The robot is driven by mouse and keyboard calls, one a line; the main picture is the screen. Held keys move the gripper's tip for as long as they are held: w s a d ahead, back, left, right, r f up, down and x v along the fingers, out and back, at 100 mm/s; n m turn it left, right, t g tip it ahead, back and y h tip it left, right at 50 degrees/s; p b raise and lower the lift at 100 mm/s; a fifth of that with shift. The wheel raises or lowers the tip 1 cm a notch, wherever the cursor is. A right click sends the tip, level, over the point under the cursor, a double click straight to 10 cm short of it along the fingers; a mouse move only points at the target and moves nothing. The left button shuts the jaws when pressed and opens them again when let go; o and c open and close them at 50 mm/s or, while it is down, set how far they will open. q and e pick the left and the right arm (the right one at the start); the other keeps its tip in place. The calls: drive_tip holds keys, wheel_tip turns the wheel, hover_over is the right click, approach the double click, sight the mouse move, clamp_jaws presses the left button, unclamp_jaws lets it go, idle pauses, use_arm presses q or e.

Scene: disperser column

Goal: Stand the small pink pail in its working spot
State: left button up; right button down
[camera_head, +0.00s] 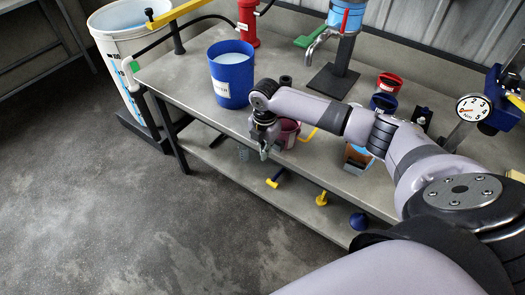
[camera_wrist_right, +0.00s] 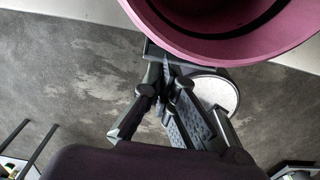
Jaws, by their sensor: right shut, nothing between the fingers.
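The small pink pail (camera_head: 289,132) stands on the workbench near its front edge, partly hidden behind my right wrist and gripper. In the right wrist view the pail (camera_wrist_right: 285,30) is large at the top, with its rim and dark inside showing. My right gripper (camera_head: 264,152) points down at the bench's front edge, just beside the pail. In the right wrist view its fingers (camera_wrist_right: 166,66) are closed together with nothing between them, close to the pail's side; I cannot tell if they touch it. My left gripper is out of view.
A blue bucket (camera_head: 231,76) of liquid stands left of the pail, and a large white barrel (camera_head: 125,60) beyond the bench's left end. A tap stand (camera_head: 333,82), red cup (camera_head: 388,83) and dial gauge (camera_head: 472,108) stand behind my arm. Yellow and blue items lie on the lower shelf (camera_head: 240,165).

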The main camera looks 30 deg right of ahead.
drive_tip(key=w+d, duration=0.1)
drive_tip(key=d, duration=0.2)
drive_tip(key=w+d+b, duration=0.1)
drive_tip(key=d, duration=0.2)
drive_tip(key=w+d+b, duration=0.1)
drive_tip(key=d, duration=0.2)
drive_tip(key=shift+w+f, duration=0.15)
drive_tip(key=shift+w, duration=0.2)
drive_tip(key=shift+w+d, duration=0.1)
drive_tip(key=shift+d, duration=0.35)
drive_tip(key=shift+r, duration=0.2)
